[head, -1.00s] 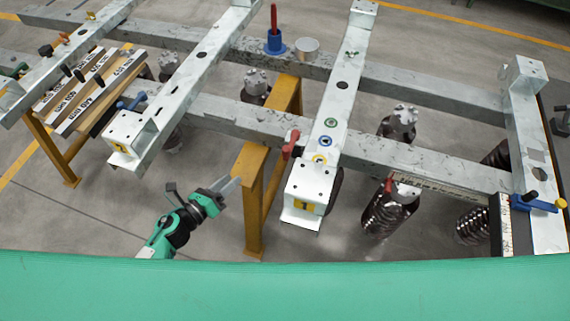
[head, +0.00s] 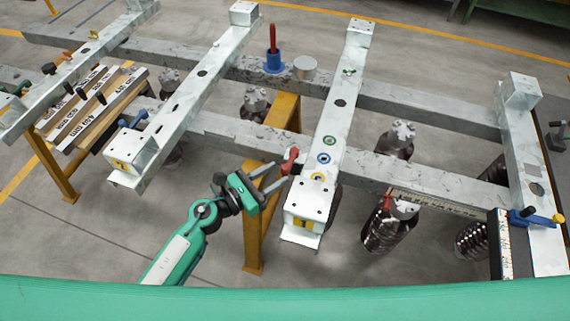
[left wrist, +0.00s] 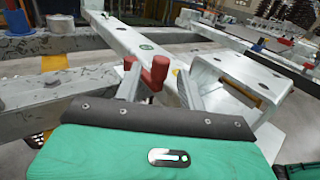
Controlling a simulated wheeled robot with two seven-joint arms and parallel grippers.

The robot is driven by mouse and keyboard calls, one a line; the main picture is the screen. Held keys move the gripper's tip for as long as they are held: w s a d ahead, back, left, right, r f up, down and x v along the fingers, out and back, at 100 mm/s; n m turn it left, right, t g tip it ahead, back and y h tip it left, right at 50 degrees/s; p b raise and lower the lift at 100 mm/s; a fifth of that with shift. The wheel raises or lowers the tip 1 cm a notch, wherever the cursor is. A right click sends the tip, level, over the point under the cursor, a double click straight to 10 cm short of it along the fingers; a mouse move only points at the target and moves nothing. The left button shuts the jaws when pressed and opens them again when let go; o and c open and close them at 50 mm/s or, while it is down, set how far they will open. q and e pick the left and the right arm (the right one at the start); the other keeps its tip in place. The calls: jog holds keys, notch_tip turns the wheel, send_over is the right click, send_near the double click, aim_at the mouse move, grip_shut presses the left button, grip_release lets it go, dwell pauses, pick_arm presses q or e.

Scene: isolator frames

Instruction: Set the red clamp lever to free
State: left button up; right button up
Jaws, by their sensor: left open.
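The red clamp lever (head: 290,160) sits on the left side of the grey cross beam (head: 325,165) with the yellow label at its near end. In the left wrist view the red lever (left wrist: 155,74) shows a thick upright knob and a second, shorter red end to its left. My left gripper (head: 277,174) is open, its two fingers pointing at the lever from the left. In the left wrist view the fingers of my left gripper (left wrist: 158,88) stand either side of the red lever. Whether they touch it I cannot tell. My right gripper is not in view.
A yellow stand (head: 254,225) is just below my left gripper. A blue holder with a red upright handle (head: 274,60) and a grey cylinder (head: 305,68) sit on the far beam. Another red lever (head: 388,200) hangs further right.

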aim_at(282, 171)
pick_arm(q)
jog(key=shift+x, duration=2)
grip_shut()
